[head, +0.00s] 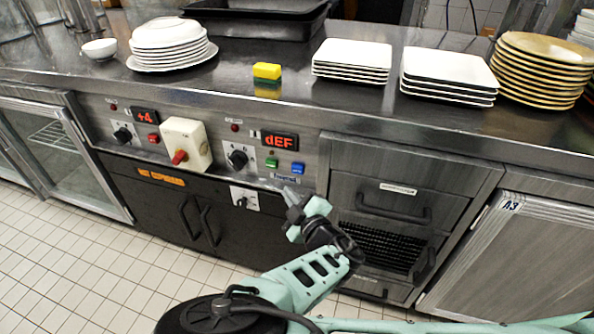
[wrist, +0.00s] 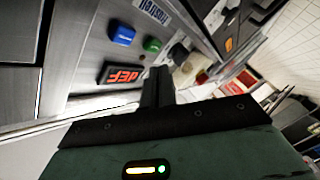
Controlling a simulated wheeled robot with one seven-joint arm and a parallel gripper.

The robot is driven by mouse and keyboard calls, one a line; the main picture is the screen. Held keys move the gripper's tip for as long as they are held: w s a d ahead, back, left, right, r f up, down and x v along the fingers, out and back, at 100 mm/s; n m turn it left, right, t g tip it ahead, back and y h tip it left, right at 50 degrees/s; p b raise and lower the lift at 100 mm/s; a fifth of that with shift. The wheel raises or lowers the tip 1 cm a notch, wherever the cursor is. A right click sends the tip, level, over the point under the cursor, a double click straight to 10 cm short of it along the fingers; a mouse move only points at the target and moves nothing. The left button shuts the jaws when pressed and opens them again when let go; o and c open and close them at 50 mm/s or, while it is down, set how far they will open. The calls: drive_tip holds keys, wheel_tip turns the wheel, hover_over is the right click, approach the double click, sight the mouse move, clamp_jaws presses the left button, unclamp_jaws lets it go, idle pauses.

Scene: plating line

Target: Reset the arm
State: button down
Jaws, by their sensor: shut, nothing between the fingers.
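My gripper (head: 290,195) is at the end of my pale green arm, in front of the stainless counter's control panel (head: 312,162) in the head view. Its fingers are shut and hold nothing. In the wrist view the closed fingers (wrist: 158,85) point at the panel, which appears turned over, with a blue button (wrist: 121,33), a green button (wrist: 152,44) and a red display reading dEF (wrist: 122,75). I cannot tell whether the fingertips touch the panel.
On the counter stand white plates (head: 352,60), tan plates (head: 543,68), a yellow sponge (head: 267,71), a small bowl (head: 99,49) and black trays (head: 255,20). A white switch box (head: 187,144) with a red knob juts from the panel. Tiled floor (head: 75,255) is clear at left.

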idle(0.7)
drive_tip(key=s+d+m+g+h+p, duration=0.4)
drive_tip(key=d+m+g+h, duration=0.25)
drive_tip(key=m, duration=0.25)
drive_tip(key=s+r+g+y+p, duration=0.1)
drive_tip(key=s+r+g+p, duration=0.15)
drive_tip(key=s+r, duration=0.55)
drive_tip(key=s+r+g+p, duration=0.2)
drive_tip(key=s+r+g, duration=0.3)
drive_tip(key=r, duration=0.5)
drive_tip(key=s+d+r+p, duration=0.1)
drive_tip(key=s+d+r, duration=0.2)
drive_tip(key=s+r, duration=0.2)
drive_tip(key=s+d+r+n+g+h+p, duration=0.1)
drive_tip(key=s+d+r+p, duration=0.1)
drive_tip(key=s+d+r, duration=0.2)
wheel_tip(320, 180, up, 5)
drive_tip(key=shift+s+f+n, duration=0.2)
drive_tip(key=shift+s+n, duration=0.1)
drive_tip(key=shift+s, duration=0.85)
